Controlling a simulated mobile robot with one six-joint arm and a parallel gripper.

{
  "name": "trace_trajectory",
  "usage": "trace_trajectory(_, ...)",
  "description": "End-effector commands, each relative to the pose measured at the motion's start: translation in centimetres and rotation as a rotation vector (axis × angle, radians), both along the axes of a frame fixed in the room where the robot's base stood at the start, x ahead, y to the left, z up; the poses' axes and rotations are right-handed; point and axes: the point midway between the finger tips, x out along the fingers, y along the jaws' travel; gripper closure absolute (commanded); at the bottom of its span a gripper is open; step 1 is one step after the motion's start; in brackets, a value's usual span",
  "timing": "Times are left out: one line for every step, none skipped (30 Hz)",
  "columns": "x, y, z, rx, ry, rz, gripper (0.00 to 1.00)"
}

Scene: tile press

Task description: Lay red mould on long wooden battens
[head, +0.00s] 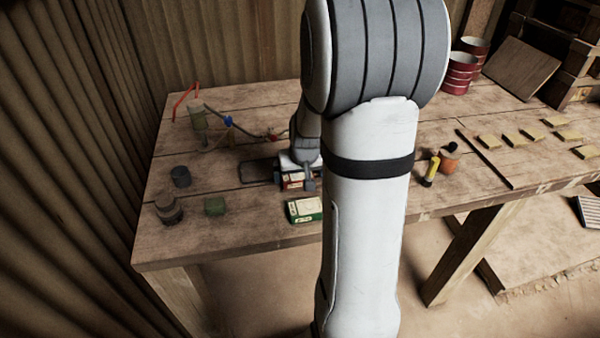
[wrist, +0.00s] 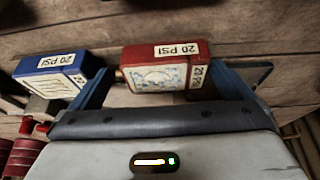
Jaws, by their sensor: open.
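The red mould (wrist: 165,68) is a small box with a "20 PSI" label and a patterned white face. In the wrist view it sits between the two blue fingers of my gripper (wrist: 162,75), which are open on either side of it. In the head view the red mould (head: 292,182) shows partly under my gripper (head: 298,174) on the table. A similar blue mould (wrist: 58,72) stands just outside the left finger in the wrist view. A green mould (head: 305,210) lies nearer the table's front edge. I cannot make out the long wooden battens for certain.
A yellow bottle (head: 431,172), a dark bar (head: 484,157) and several tan tiles (head: 530,133) lie right. My arm hides the middle.

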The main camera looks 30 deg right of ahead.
Motion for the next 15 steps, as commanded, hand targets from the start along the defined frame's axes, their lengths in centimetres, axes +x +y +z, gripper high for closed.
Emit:
trace_trajectory(-0.1, 0.0, 0.6, -0.001, -0.003, 0.0, 0.0)
trace_trajectory(-0.3, 0.1, 1.0, -0.001, -0.004, 0.0, 0.0)
trace_trajectory(-0.5, 0.1, 1.6, -0.002, -0.005, 0.001, 0.0)
trace_trajectory(-0.7, 0.2, 2.0, -0.002, -0.005, 0.001, 0.0)
trace_trajectory(-0.9, 0.2, 2.6, -0.003, -0.006, 0.0, 0.0)
trace_trajectory(-1.2, 0.3, 3.3, -0.003, -0.006, 0.0, 0.0)
trace_trajectory(-1.4, 0.4, 3.9, -0.002, -0.007, -0.001, 0.0)
trace_trajectory(-1.6, 0.4, 4.5, -0.002, -0.007, -0.001, 0.0)
trace_trajectory(-1.9, 0.5, 5.3, -0.002, -0.007, -0.001, 0.0)
trace_trajectory(-2.2, 0.6, 5.8, -0.002, -0.007, -0.001, 0.0)
trace_trajectory(-2.4, 0.7, 6.4, -0.002, -0.007, -0.001, 0.0)
trace_trajectory(-2.7, 0.8, 7.2, -0.003, -0.006, 0.0, 0.0)
trace_trajectory(-2.9, 0.8, 7.7, -0.003, -0.006, 0.0, 0.0)
trace_trajectory(-3.1, 0.9, 8.1, -0.003, -0.006, 0.0, 0.0)
trace_trajectory(-3.4, 1.0, 8.7, -0.002, -0.005, 0.0, 0.0)
